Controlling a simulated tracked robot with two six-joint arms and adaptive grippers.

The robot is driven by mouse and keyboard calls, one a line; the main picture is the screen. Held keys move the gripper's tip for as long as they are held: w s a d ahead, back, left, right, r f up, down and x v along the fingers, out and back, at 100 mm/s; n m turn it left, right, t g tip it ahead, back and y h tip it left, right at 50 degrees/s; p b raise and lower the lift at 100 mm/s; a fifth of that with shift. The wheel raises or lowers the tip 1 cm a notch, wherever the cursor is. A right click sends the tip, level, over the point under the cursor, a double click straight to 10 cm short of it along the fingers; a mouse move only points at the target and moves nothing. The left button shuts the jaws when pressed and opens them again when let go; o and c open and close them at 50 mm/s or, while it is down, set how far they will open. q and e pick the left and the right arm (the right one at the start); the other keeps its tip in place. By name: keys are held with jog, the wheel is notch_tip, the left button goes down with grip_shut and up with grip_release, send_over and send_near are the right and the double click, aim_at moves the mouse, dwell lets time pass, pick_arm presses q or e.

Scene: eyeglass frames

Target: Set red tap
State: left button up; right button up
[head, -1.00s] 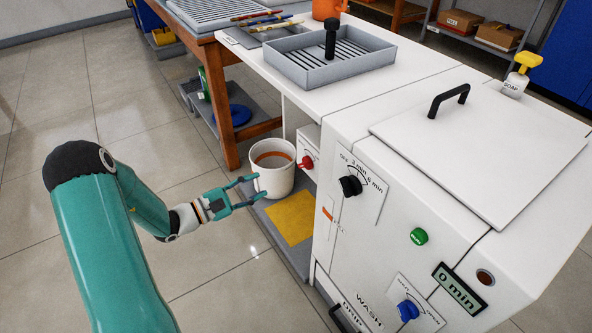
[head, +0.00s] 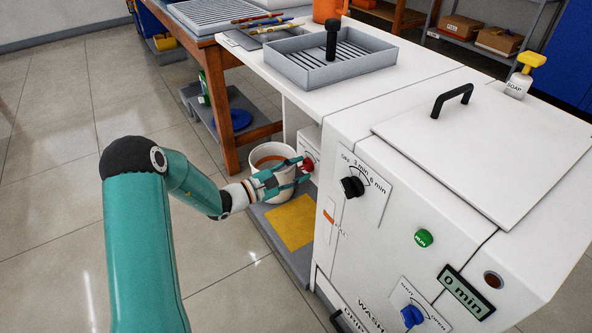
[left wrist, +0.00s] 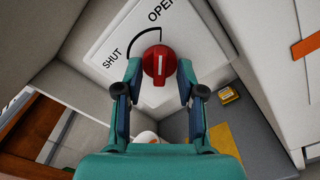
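The red tap (left wrist: 159,62) is a round red knob with a white pointer line, on a white plate (left wrist: 110,45) marked SHUT and OPEN. In the left wrist view the pointer line runs nearly straight up and down. My left gripper (left wrist: 158,78) is open, with one finger on each side of the knob; I cannot tell whether either finger touches it. In the head view the red tap (head: 309,163) shows just beyond the tips of my left gripper (head: 305,168). My right gripper is not in view.
A white bucket (head: 271,190) stands on a grey base beneath my left gripper, beside a yellow patch (head: 292,222). The white machine (head: 370,240) with black, green and blue controls stands close on the right. Open floor (head: 60,220) lies to the left.

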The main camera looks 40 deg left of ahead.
pick_arm(q)
jog(key=shift+c, duration=0.3)
grip_shut()
